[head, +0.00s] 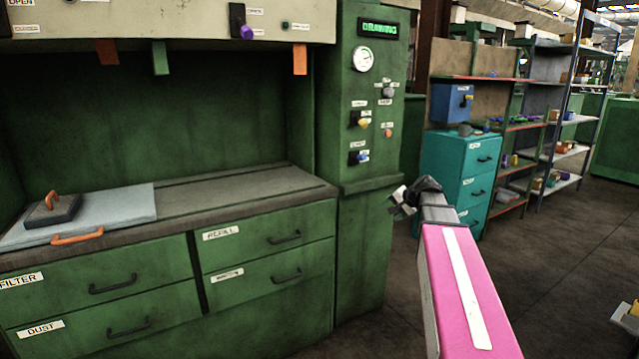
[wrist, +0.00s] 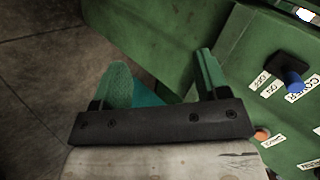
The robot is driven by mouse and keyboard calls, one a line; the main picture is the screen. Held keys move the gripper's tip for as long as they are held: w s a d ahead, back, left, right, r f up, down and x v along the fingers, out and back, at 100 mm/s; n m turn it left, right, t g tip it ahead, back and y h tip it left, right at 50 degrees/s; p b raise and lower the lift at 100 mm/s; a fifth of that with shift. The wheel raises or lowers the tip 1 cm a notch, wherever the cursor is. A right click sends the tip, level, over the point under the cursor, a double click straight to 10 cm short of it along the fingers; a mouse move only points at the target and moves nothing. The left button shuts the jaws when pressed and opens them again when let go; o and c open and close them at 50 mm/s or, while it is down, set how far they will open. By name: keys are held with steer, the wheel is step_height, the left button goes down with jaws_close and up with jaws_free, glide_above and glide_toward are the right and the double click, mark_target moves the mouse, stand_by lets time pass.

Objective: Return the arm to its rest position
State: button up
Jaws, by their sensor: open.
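My arm shows in the head view as a pink link with a white stripe, reaching up from the lower right. My gripper (head: 408,197) is at its far end, in front of the right edge of the green control column (head: 362,250). In the wrist view my gripper (wrist: 162,66) has its two green fingers spread apart, with nothing held between them. The column's side and floor lie beyond the fingers. The exact finger pose is too small to tell in the head view.
The column carries a gauge (head: 363,58) and switches, including a blue-handled one (wrist: 291,78). A teal drawer cabinet (head: 455,180) and shelves stand right. Floor is clear between.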

steer(key=s+a+f+n+g+h, duration=0.3)
steer(key=s+a+f, duration=0.1)
steer(key=s+f, duration=0.8)
steer(key=s+a+f+n+g+h, duration=0.2)
steer(key=s+a+f+n+g, duration=0.1)
steer(key=s+f, duration=1)
steer(key=shift+a+f+n+g+h, duration=0.3)
steer(key=shift+a+n+g+h, duration=0.15)
steer(key=shift+g, duration=0.25)
